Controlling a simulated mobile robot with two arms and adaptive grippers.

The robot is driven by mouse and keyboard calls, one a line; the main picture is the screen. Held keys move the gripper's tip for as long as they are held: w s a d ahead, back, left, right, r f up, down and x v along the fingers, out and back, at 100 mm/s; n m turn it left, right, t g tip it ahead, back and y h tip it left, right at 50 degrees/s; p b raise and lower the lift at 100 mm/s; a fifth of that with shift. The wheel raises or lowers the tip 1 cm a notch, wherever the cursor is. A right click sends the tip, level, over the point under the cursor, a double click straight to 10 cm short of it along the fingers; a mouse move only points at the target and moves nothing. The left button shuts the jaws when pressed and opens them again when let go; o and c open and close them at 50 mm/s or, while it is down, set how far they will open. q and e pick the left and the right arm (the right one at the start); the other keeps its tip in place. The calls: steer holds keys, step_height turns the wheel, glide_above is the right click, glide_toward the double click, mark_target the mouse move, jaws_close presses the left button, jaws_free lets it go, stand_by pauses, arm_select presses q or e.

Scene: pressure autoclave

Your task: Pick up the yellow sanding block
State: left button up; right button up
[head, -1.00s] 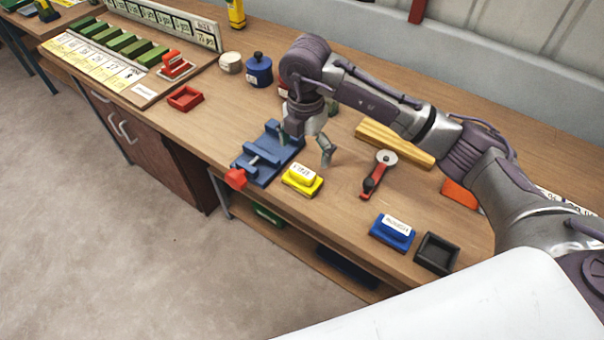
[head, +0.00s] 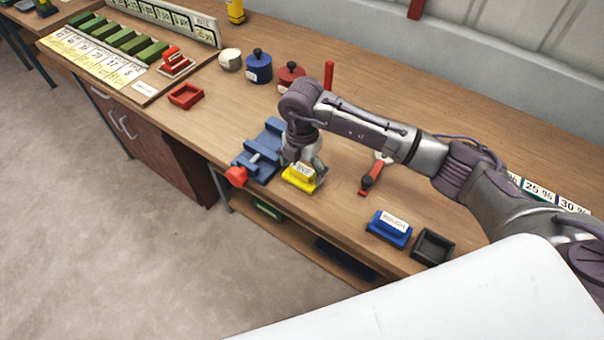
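The yellow sanding block (head: 299,181) lies on the workbench just right of the blue vise, with a white label on its top. My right gripper (head: 305,164) is low over the block, pointing down. One finger shows at the block's right back side, and the other is mostly hidden between the block and the vise. The fingers look spread about the block; I cannot see whether they touch it. The block appears to rest on the bench. My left gripper is not in view.
The blue vise (head: 264,152) with a red handle end stands close left of the block. A red-handled tool (head: 371,178), a blue block (head: 389,229) and a black tray (head: 432,246) lie to the right. Blue and red pots stand behind.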

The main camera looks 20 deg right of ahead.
mark_target(302, 168)
steer(key=c, duration=1)
steer(key=shift+r, duration=0.1)
steer(key=shift+r, duration=0.45)
step_height(302, 168, up, 2)
steer(key=shift+w+r+b, duration=0.1)
steer(key=shift+r+b, duration=0.15)
steer(key=shift+b, duration=0.5)
steer(key=s+d+r+b, duration=0.1)
steer(key=s+d+r, duration=0.1)
steer(key=d, duration=0.1)
steer(key=s+d+r+b, duration=0.1)
steer(key=s+d+r, duration=0.1)
steer(key=d+r, duration=0.1)
steer(key=s+d+r, duration=0.2)
steer(key=d, duration=0.2)
steer(key=shift+d+r+b, duration=0.1)
steer(key=shift+r+b, duration=0.15)
steer(key=shift+b, duration=0.15)
